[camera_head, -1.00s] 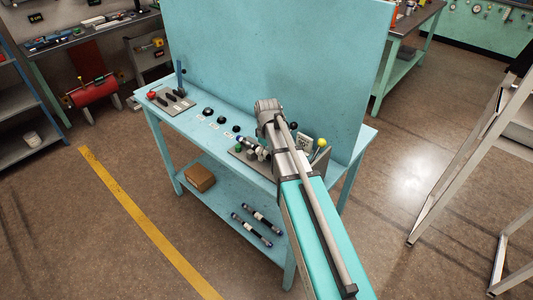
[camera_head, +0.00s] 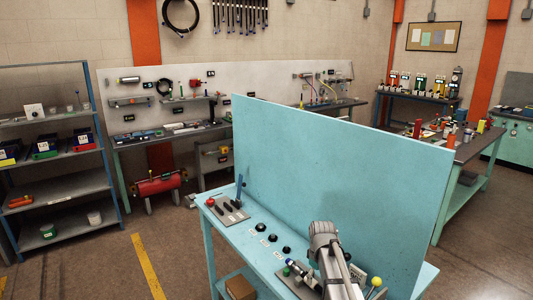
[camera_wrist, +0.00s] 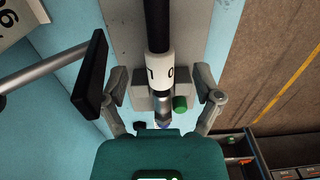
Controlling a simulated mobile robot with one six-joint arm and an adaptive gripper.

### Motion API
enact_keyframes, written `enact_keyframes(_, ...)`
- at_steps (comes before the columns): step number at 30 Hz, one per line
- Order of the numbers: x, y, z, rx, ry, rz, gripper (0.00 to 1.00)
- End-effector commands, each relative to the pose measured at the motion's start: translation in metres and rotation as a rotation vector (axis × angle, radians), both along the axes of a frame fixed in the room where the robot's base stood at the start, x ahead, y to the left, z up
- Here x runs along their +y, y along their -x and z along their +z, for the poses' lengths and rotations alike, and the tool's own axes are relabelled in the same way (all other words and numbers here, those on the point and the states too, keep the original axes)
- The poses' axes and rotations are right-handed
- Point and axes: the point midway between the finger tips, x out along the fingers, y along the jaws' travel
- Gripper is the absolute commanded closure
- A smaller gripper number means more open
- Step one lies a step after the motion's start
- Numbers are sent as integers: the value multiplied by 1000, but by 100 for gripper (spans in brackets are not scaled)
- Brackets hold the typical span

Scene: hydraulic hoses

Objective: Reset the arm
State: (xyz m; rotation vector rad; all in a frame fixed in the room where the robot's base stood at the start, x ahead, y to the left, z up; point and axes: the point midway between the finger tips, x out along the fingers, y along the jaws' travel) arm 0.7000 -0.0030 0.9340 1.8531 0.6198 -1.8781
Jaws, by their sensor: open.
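My gripper (camera_wrist: 160,88) is open in the wrist view, with one finger on each side of a black hose (camera_wrist: 157,25). The hose has a white collar with dark marks (camera_wrist: 160,70) and a metal end fitting (camera_wrist: 163,105). A gap shows between the fingers and the collar. A green cap (camera_wrist: 180,103) is beside the fitting. In the head view my arm reaches over the light blue bench (camera_head: 228,250), and its forearm hides part of the front. My fingertips cannot be made out clearly there.
A tall blue panel (camera_head: 340,180) stands along the bench's back. On the bench are a lever plate (camera_head: 230,212), several black knobs (camera_head: 273,238) and a yellow ball-topped lever (camera_head: 376,283). Grey shelves (camera_head: 55,190) stand at left. Floor beside the yellow line (camera_head: 147,265) is clear.

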Motion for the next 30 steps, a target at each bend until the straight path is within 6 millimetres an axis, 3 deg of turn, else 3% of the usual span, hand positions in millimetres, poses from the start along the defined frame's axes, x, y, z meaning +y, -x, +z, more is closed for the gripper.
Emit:
enact_keyframes(3, 0, 0, 21, 0, 0, 0, 17)
enact_keyframes(12, 0, 0, 50, 0, 0, 0, 17)
enact_keyframes(30, 0, 0, 69, 0, 0, 0, 17)
